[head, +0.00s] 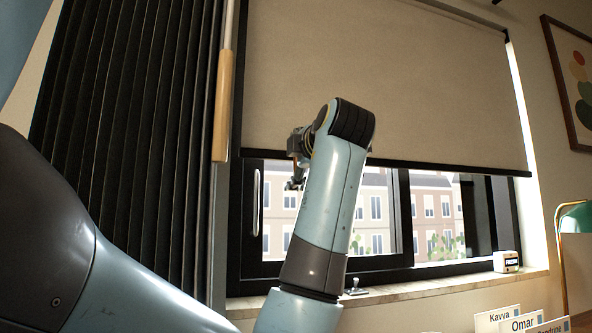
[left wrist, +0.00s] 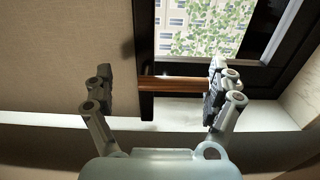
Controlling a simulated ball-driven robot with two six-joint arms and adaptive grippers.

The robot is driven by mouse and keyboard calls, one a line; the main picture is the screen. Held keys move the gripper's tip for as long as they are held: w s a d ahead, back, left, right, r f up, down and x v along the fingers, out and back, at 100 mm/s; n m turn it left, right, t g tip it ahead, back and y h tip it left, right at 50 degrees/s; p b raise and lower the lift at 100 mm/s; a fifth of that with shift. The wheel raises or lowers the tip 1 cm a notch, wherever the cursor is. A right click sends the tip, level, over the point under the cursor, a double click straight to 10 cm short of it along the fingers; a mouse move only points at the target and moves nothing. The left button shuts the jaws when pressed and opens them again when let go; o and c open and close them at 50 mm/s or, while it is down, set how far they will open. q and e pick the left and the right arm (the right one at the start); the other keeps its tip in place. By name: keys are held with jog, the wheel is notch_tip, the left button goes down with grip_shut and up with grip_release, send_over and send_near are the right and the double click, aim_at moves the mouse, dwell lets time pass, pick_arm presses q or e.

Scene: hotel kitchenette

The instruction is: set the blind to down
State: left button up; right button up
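The beige roller blind (head: 400,70) covers the upper part of the window in the head view. Its dark bottom bar (head: 450,168) hangs well above the sill, with the panes bare below. A wand with a wooden handle (head: 222,105) hangs at the blind's left. My left gripper (head: 296,172) is near the bottom bar, partly hidden by its arm. In the left wrist view the left gripper (left wrist: 158,90) is open. A brown rod (left wrist: 172,83) shows between its fingers; I cannot tell whether they touch it. The blind (left wrist: 60,50) fills that view's left side. My right gripper is not visible.
A dark pleated curtain (head: 130,110) hangs at the left. The sill (head: 430,288) holds a small white box-like device (head: 506,261) and a small metal item (head: 355,287). Name cards (head: 522,323) and a green lamp (head: 575,218) are at the lower right.

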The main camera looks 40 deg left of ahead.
aim_at(291, 122)
pick_arm(q)
notch_tip(291, 122, up, 10)
jog(key=p, duration=0.6)
jog(key=shift+f, duration=0.1)
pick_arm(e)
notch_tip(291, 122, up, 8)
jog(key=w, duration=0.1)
